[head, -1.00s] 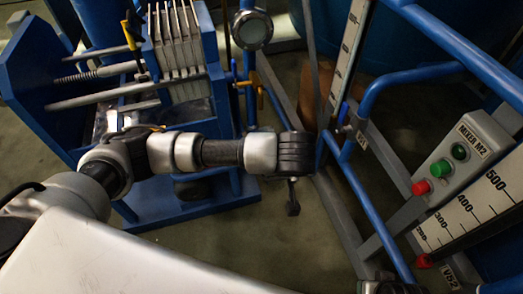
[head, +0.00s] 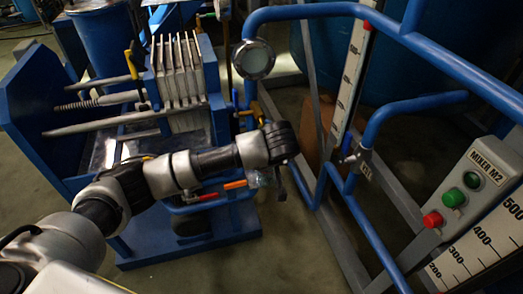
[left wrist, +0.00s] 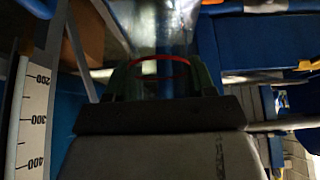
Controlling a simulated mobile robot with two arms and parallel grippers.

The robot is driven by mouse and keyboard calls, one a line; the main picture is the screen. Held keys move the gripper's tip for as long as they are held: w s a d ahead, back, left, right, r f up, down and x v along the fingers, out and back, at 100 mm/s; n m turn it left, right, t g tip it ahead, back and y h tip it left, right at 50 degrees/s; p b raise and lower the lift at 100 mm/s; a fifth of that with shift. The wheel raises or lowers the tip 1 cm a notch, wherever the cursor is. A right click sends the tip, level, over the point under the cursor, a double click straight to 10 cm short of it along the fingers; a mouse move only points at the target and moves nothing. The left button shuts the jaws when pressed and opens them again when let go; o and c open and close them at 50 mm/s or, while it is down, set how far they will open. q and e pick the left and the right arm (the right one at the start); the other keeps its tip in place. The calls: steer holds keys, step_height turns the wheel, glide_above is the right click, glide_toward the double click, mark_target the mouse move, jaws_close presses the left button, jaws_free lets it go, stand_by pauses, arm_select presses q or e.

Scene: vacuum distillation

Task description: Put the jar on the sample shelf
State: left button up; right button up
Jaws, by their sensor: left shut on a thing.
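My left gripper (head: 278,182) hangs from the arm that comes in from the left, in the middle of the head view. In the left wrist view, the two fingers of the left gripper (left wrist: 163,80) are on either side of a clear jar (left wrist: 160,45) with a red ring, and they are shut on it. In the head view the jar (head: 257,178) is a small, faint clear shape beside the gripper. I cannot make out the sample shelf for sure in either view. My right gripper is not in view.
A blue filter press (head: 180,85) with pale plates stands behind my left arm. Blue pipe rails (head: 335,175) and a mixer control box (head: 470,180) are at the right. Orange valve handles (head: 235,184) are near the gripper. Some floor is clear below it.

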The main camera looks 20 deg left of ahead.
arm_select(q)
steer(key=w+a, duration=0.2)
steer(key=w, duration=0.1)
steer(key=shift+w+a+b, duration=0.2)
steer(key=shift+w+b, duration=0.05)
steer(key=shift+b, duration=0.05)
steer(key=shift+f, duration=0.1)
steer(key=o, duration=0.5)
steer(key=shift+f, duration=0.15)
steer(key=o, duration=0.5)
